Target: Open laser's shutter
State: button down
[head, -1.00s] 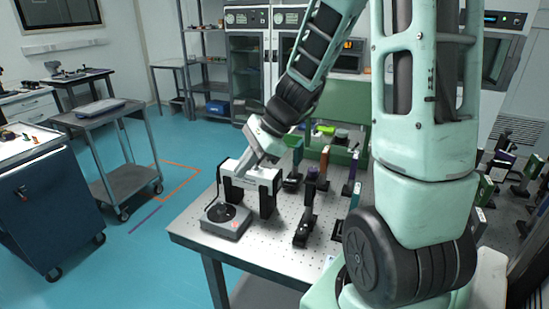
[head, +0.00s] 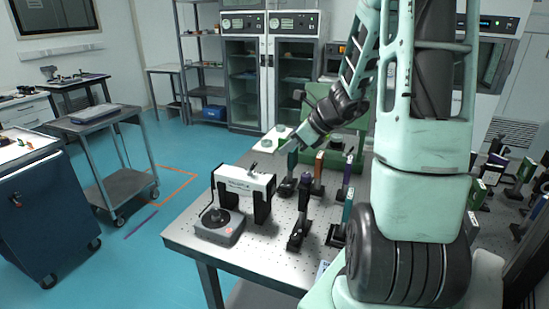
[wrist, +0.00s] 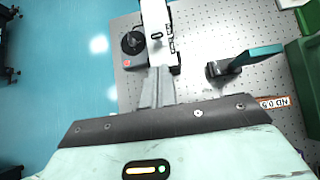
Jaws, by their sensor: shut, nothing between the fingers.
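The laser (head: 238,181) is a white box on black supports near the front left of the optical table; it also shows in the wrist view (wrist: 155,20). A small dark part (wrist: 156,35) sits on its top face in the wrist view. A small metal piece (head: 253,167) shows at its top in the head view; I cannot tell whether it is the shutter. My gripper (wrist: 157,72) is shut and empty. Its fingers overlap the laser's near part in the wrist view; contact cannot be told. The shutter's state is not clear.
A grey box with a black knob (head: 218,226) stands in front of the laser, at the table (head: 265,255) corner. Several dark post mounts, such as one (head: 299,222), stand to the right. A grey cart (head: 125,185) stands left, across open blue floor.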

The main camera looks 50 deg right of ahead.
aim_at(254, 166)
jog(key=x, duration=0.9)
jog(key=shift+w+a+f, duration=0.1)
jog(key=shift+f, duration=0.1)
jog(key=shift+r, duration=0.1)
jog(key=shift+r+p, duration=0.15)
jog(key=shift+p, duration=0.2)
jog(key=shift+w+g+p, duration=0.1)
jog(key=shift+g+p, duration=0.2)
